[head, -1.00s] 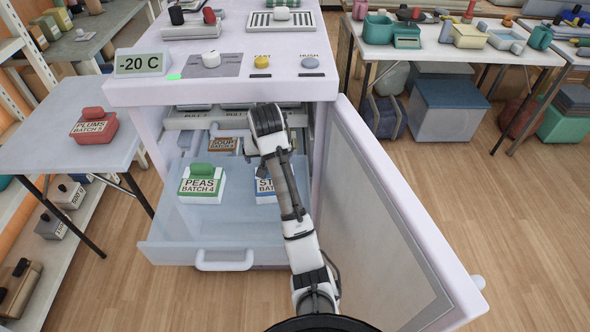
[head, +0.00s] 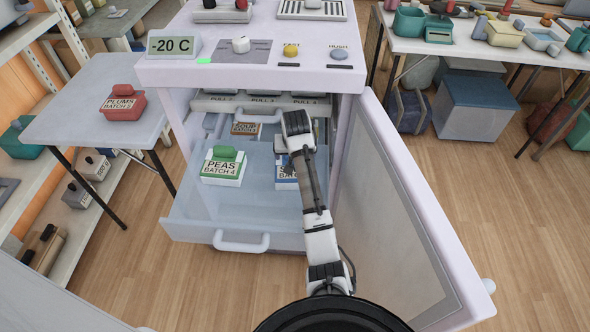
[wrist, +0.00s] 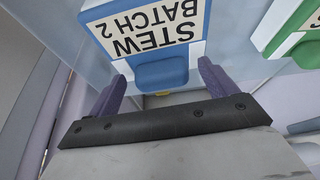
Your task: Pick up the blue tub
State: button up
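The blue tub (head: 282,176) sits in the pulled-out freezer drawer (head: 185,215), right of the green PEAS tub (head: 222,167). My arm hides much of it in the head view. In the wrist view the blue tub (wrist: 198,28) shows a white label reading STEW BATCH 2 and a blue raised handle (wrist: 162,72). My gripper (wrist: 162,68) is open, with one purple finger on each side of the handle. Gaps show between fingers and handle. In the head view my arm covers the fingers.
The freezer door (head: 405,205) stands open at right, close to my arm. A SOUP tub (head: 245,128) lies farther back in the drawer. A red PLUMS tub (head: 123,102) stands on the left side table (head: 75,120). A pale panel (head: 50,300) fills the lower left corner.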

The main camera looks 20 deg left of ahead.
jog(key=c, duration=1.1)
jog(key=shift+r, duration=0.1)
jog(key=shift+a+r+b, duration=0.25)
jog(key=shift+r+b, duration=0.1)
jog(key=shift+b, duration=0.1)
notch_tip(320, 180, up, 11)
jog(key=b, duration=0.1)
jog(key=s+a+b, duration=0.1)
jog(key=s+a, duration=0.3)
jog(key=a, duration=0.4)
jog(key=s+a+b, duration=0.1)
jog(key=s+a, duration=0.4)
jog(key=a, duration=0.4)
jog(key=shift+a+f, duration=0.15)
jog(key=shift+a, duration=0.05)
